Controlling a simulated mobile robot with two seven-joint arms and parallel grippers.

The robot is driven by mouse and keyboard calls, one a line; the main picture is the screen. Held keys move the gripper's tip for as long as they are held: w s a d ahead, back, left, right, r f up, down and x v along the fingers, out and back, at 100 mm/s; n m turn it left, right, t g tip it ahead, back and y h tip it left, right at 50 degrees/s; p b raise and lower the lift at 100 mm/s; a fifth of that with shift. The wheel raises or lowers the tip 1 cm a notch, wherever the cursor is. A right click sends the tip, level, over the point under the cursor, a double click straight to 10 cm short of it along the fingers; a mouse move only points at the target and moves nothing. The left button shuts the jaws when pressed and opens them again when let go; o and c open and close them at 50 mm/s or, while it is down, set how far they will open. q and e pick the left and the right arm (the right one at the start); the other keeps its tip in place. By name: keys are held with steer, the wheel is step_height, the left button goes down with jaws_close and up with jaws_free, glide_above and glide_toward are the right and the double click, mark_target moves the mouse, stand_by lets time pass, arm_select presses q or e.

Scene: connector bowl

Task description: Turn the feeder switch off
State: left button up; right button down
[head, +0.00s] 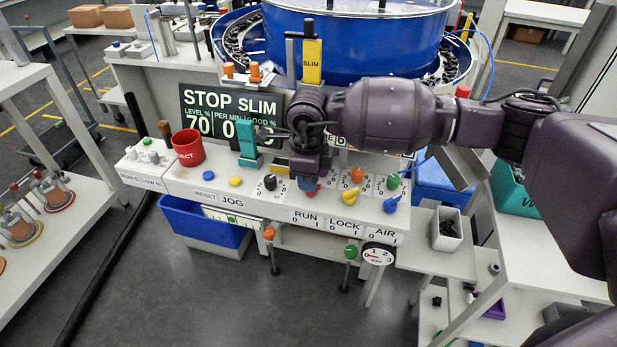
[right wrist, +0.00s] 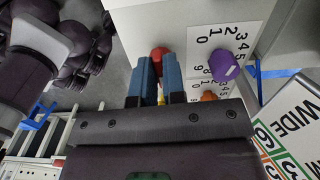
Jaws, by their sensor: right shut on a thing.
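The right gripper (head: 308,186) points down at the sloped control panel (head: 220,182), above the RUN label (head: 305,217). In the right wrist view its blue fingers (right wrist: 158,78) are shut on a red knob (right wrist: 158,53). In the head view the gripper hides most of this knob. I see no label reading feeder, and the position of the held knob cannot be told. The left gripper is not in view.
A black knob (head: 270,183) sits left of the gripper; yellow (head: 349,197), orange (head: 357,174), blue (head: 391,205) and green (head: 393,181) knobs sit right. A purple dial (right wrist: 224,66) is close by. A red mug-like container (head: 188,148) stands left.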

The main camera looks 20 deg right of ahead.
steer(key=n, duration=0.3)
steer(key=shift+n, duration=0.4)
steer(key=n+b, duration=0.1)
steer(key=n, duration=0.1)
steer(key=shift+s+n, duration=0.15)
steer(key=shift+n, duration=1.05)
steer(key=c, duration=1.2)
jaws_free()
steer(key=shift+r, duration=0.55)
step_height(320, 180, up, 10)
steer(key=p, duration=0.1)
